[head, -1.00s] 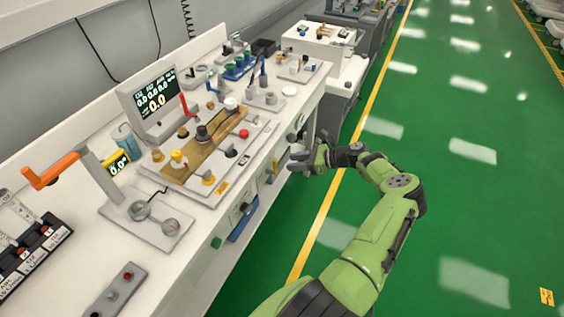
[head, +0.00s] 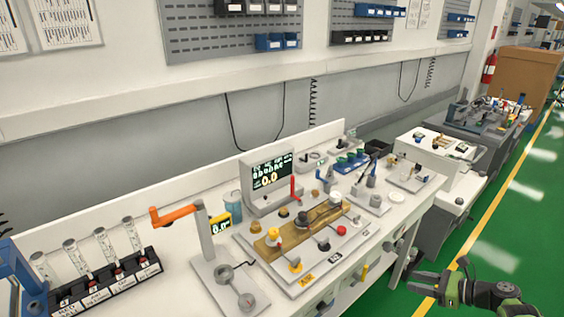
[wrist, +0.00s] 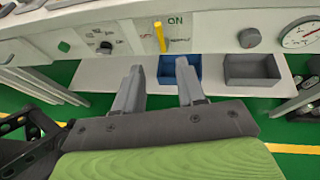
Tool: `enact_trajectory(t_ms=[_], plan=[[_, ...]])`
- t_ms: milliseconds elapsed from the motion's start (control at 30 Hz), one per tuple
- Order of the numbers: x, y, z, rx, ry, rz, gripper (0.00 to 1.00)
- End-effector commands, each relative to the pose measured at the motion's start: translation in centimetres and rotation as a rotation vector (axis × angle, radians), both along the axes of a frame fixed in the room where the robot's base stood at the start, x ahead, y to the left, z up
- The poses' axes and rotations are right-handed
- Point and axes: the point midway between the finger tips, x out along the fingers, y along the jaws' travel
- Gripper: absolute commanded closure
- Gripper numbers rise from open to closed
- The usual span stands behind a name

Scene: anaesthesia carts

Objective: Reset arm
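My gripper (head: 424,283) is at the lower right of the head view, in front of the bench and out over the floor side. In the wrist view my gripper (wrist: 158,88) shows two grey fingers standing apart with nothing between them. The bench front lies beyond the fingertips, with a yellow lever (wrist: 159,37), a dial and a gauge (wrist: 299,33). Below it, a blue bin (wrist: 180,72) and a grey bin (wrist: 252,69) sit on a lower shelf. The fingers appear clear of these things.
The bench top holds a display (head: 268,180), a wooden plate with knobs (head: 300,228), an orange-handled crank (head: 176,214) and a labelled rack of tubes (head: 108,284). More carts stand at the right. The green floor (head: 510,215) there is open.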

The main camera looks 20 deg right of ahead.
Motion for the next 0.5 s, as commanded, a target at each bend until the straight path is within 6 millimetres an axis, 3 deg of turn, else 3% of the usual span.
enact_trajectory(t_ms=[67, 167, 333, 500], plan=[[0.2, 0.2, 0.1, -0.007, 0.002, 0.009, 0.6], [2.2, 2.4, 1.8, -0.092, 0.023, 0.119, 0.6], [7.2, 12.0, 7.1, -0.435, 0.091, 0.558, 0.6], [8.0, 21.2, 12.1, -0.785, 0.117, 0.974, 0.6]])
